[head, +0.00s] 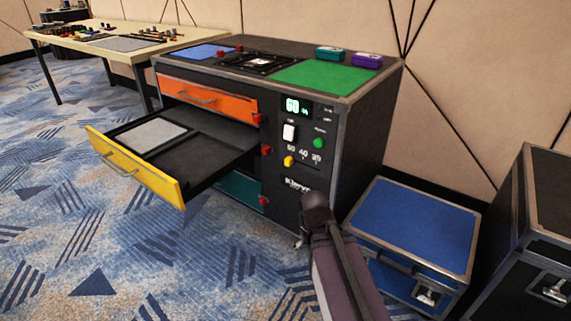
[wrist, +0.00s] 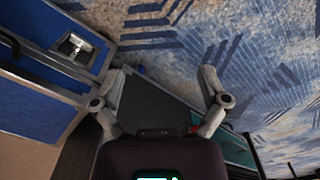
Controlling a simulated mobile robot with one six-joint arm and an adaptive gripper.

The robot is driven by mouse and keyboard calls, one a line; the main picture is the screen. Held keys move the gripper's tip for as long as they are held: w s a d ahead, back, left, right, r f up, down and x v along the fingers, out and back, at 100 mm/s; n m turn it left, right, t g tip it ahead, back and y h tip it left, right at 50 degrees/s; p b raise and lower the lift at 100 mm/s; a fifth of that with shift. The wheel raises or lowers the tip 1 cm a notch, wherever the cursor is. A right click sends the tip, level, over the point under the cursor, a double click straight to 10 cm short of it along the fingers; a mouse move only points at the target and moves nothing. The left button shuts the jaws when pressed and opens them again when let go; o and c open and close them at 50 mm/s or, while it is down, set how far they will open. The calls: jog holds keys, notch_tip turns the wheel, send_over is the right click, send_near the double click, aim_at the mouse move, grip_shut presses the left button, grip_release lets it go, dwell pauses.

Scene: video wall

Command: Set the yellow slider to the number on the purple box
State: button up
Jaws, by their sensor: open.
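The yellow slider (head: 289,161) is a small knob on the control panel at the right of the cabinet front, in the head view. It sits at the left end of a short scale, under a row of small numbers that are hard to read. The purple box (head: 367,61) lies on the cabinet top, at the back right; its number is too small to read. My gripper (wrist: 164,80) is open and empty in the wrist view, its two fingers spread over the dark cabinet and blue carpet. The head view shows my arm low in front of the cabinet, with the fingers not visible.
A lit display (head: 297,106), a white switch (head: 289,132) and a green button (head: 319,143) are above the slider. The yellow drawer (head: 134,167) stands pulled out at left. A teal box (head: 330,53) is beside the purple one. A blue-topped case (head: 414,222) stands right.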

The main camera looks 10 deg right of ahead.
jog(key=shift+w+f, duration=0.1)
jog(key=shift+w, duration=0.25)
jog(key=c, duration=0.7)
jog(key=shift+w+d+f+h, duration=0.1)
jog(key=shift+w+d+h, duration=0.05)
jog(key=shift+w+h, duration=0.3)
grip_shut()
jog(key=w+a+r+n+t+h+b, duration=0.25)
jog(key=w+h, duration=0.35)
jog(key=w, duration=0.3)
jog(key=w+a+r+n+t+h+b, duration=0.25)
jog(key=w+r+h, duration=0.2)
jog(key=w, duration=0.45)
jog(key=w+a+r+n+t+h+b, duration=0.1)
jog(key=w+a+r+t+h, duration=0.3)
jog(key=a+r, duration=0.2)
jog(key=shift+w+a, duration=0.3)
jog(key=shift+a, duration=1.1)
